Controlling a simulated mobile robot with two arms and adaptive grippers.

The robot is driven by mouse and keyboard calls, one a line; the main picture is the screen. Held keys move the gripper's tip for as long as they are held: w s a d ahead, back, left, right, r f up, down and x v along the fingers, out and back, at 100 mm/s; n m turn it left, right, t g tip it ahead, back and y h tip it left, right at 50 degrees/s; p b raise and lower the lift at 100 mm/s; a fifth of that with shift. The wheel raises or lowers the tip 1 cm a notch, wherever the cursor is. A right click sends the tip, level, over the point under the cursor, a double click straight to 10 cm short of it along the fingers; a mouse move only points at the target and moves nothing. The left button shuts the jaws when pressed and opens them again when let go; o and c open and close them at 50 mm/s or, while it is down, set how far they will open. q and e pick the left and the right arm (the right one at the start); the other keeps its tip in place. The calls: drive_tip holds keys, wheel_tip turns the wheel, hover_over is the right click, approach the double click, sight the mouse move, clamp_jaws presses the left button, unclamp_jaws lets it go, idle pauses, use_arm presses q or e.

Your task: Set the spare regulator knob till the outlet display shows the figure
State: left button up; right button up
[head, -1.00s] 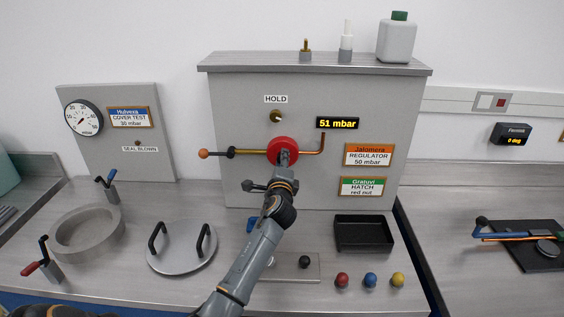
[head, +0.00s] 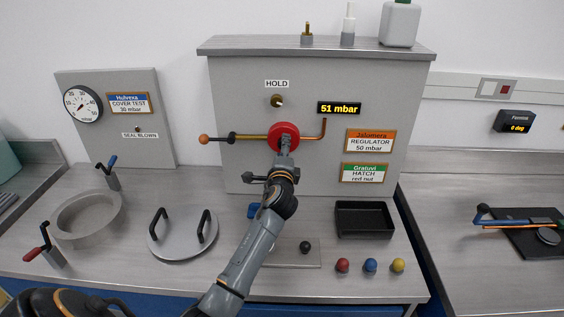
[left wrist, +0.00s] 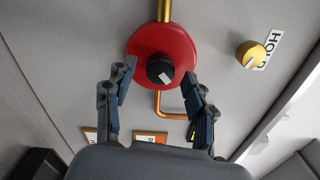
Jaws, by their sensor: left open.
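The regulator is a red disc (head: 278,131) on the grey panel, with a pipe to each side. Its black knob (left wrist: 160,70) with a white pointer mark shows at the disc's centre in the left wrist view. My left gripper (left wrist: 161,76) is open, its fingers apart on either side of the knob; I cannot tell if they touch it. In the head view the left gripper (head: 285,146) covers the knob. The outlet display (head: 339,108) reads 51 mbar. An orange-topped plate (head: 371,141) reads REGULATOR 50 mbar. My right gripper is not in view.
A brass HOLD knob (head: 277,101) sits above the disc. A green-topped HATCH plate (head: 364,173) is below the regulator plate. A black tray (head: 364,233), coloured balls and a lid with two handles (head: 182,240) are on the bench. A dial gauge (head: 82,104) hangs at left.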

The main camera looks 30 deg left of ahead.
use_arm(q)
drive_tip(key=v, duration=1)
drive_tip(key=shift+s, duration=0.25)
drive_tip(key=shift+d, duration=0.1)
